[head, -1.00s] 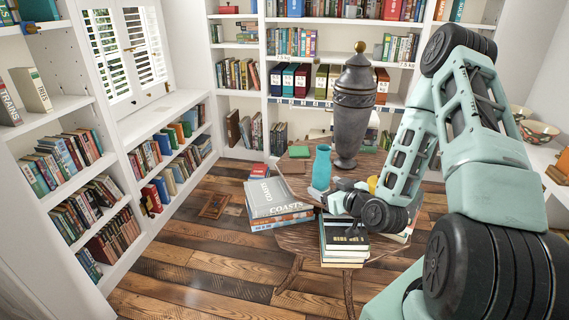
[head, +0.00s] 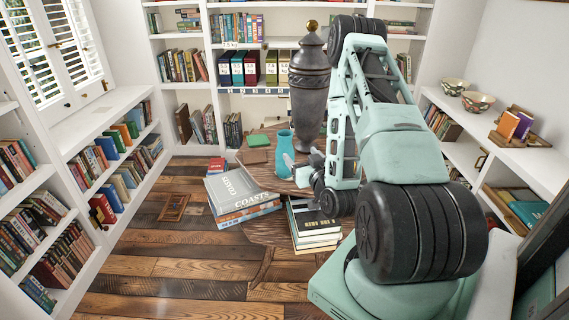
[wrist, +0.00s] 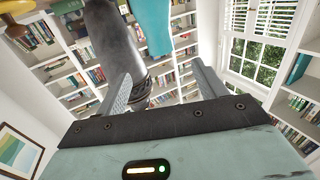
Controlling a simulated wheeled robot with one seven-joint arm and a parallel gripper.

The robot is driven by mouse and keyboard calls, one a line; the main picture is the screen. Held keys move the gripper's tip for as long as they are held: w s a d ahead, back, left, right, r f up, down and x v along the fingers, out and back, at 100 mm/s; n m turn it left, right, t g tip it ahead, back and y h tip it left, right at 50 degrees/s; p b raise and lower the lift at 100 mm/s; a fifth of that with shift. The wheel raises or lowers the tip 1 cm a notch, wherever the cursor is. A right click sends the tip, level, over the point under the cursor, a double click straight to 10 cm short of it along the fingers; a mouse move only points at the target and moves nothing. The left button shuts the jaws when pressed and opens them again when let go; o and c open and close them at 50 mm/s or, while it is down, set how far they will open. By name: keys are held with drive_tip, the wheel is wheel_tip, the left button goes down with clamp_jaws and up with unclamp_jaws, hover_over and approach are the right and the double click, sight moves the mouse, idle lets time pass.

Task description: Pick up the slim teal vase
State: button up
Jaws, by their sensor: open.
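The slim teal vase (head: 284,158) stands upright on the round wooden table (head: 262,232), just left of the big dark urn (head: 309,95). My gripper (head: 296,164) is low beside the vase on its right, and a pale finger overlaps the vase's edge in the head view. The wrist view shows my gripper (wrist: 161,71) open and empty, fingers apart. There the vase (wrist: 156,28) appears beyond the fingertips, roughly in line with the gap, with the urn (wrist: 112,45) to its left. I cannot tell whether a finger touches the vase.
A stack of large books (head: 235,193) lies left of the vase, and another stack (head: 313,226) is in front, below my gripper. The urn stands close behind my gripper. Shelves line the walls; the plank floor at left is mostly clear.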

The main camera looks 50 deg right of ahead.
drive_tip(key=b, duration=0.4)
approach(283, 132)
drive_tip(key=x, duration=0.4)
drive_tip(key=shift+a, duration=0.1)
drive_tip(key=shift+p+x, duration=0.75)
drive_tip(key=shift+x, duration=2.15)
drive_tip(key=shift+f, duration=0.1)
clamp_jaws()
